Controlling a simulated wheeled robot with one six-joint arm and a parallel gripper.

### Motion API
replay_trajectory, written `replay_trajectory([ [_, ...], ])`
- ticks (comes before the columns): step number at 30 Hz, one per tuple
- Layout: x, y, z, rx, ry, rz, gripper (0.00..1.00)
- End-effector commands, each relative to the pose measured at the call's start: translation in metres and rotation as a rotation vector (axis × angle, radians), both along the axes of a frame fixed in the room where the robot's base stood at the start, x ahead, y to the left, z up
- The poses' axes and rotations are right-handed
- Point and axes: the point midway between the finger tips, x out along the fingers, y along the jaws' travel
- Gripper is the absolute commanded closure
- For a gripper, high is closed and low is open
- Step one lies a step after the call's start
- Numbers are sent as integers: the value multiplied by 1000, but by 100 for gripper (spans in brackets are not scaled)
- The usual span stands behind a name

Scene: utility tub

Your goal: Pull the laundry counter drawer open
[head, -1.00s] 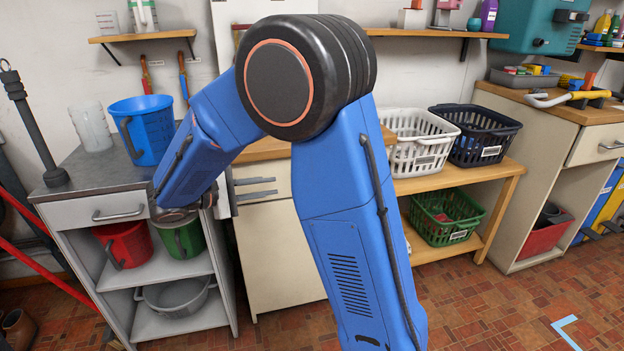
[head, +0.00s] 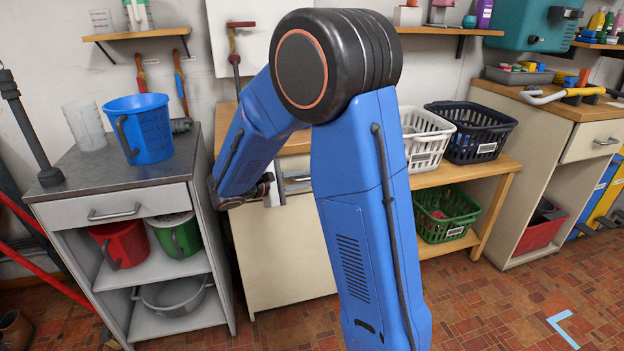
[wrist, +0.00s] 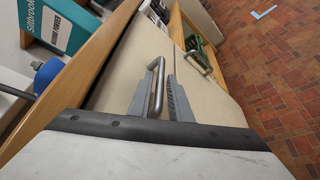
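The laundry counter drawer (head: 298,166) has a cream front under a wooden top, partly hidden behind my arm in the head view. In the wrist view its front (wrist: 116,72) carries a grey metal bar handle (wrist: 157,82). The drawer looks closed. My gripper (wrist: 160,80) is at the handle, one finger on each side of the bar, with a gap visible on the right finger's side. I cannot tell whether either finger touches it. In the head view my gripper (head: 284,188) is small and partly hidden by my wrist.
A grey counter (head: 75,180) with a blue bucket (head: 148,140) stands to the left. A wooden bench with white (head: 420,150) and dark baskets (head: 475,145) stands to the right. A teal box (wrist: 62,25) is on the laundry counter. The tiled floor in front is open.

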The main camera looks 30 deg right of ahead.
Motion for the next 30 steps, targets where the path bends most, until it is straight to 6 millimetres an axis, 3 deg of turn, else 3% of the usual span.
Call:
replay_trajectory([
  [6,1,-18,-4,0,0,-1,82],
  [17,1,-21,-5,0,0,0,82],
  [20,1,-21,-5,0,0,0,100],
  [30,1,-21,-5,0,0,0,100],
])
